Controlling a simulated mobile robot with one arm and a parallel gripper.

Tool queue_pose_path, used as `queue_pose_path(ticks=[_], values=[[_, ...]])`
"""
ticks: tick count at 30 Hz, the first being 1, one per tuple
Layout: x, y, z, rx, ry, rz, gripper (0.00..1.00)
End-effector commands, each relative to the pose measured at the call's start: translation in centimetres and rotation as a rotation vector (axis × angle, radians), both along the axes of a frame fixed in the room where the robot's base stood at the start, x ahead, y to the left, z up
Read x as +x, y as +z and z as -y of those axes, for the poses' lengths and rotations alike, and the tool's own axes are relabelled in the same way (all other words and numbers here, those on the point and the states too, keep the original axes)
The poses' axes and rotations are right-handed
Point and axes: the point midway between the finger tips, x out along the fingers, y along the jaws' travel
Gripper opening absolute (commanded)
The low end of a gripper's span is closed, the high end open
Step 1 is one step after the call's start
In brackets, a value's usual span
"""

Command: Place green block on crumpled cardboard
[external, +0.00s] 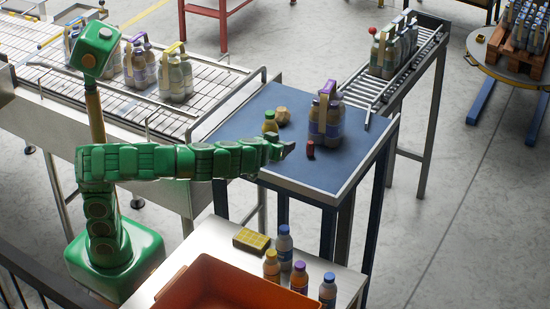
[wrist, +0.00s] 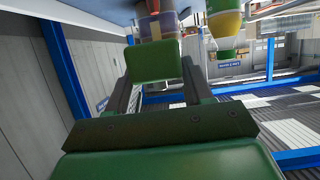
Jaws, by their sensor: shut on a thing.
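My gripper (external: 287,149) hangs over the near part of the blue table. In the wrist view, my gripper (wrist: 160,66) is shut on the green block (wrist: 150,64), which sits between its two dark fingers. In the external view I cannot tell the block apart from my green arm. A crumpled tan lump (external: 282,115), which looks like the crumpled cardboard, lies on the table behind my gripper. It is apart from my gripper, and I cannot make it out in the wrist view.
The blue table (external: 240,122) also holds a yellow-green bottle (external: 270,124), left of the cardboard, a dark red block (external: 310,149) just right of my gripper, and a purple-handled bottle pack (external: 325,120). An orange crate (external: 215,285) and several bottles stand in front. The table's front right is clear.

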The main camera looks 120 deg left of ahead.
Motion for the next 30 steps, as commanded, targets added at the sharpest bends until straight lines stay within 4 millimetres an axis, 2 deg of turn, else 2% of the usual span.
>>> queue_pose_path(ticks=[8, 14, 22, 30], values=[[-0.4, 0.2, 0.2, 0.000, 0.003, 0.001, 0.18], [-0.1, 0.2, -1.6, -0.002, 0.040, 0.001, 0.18], [0.0, 0.5, -6.8, -0.002, 0.150, 0.003, 0.18], [-1.6, 1.0, -12.6, -0.003, 0.286, 0.003, 0.18]])
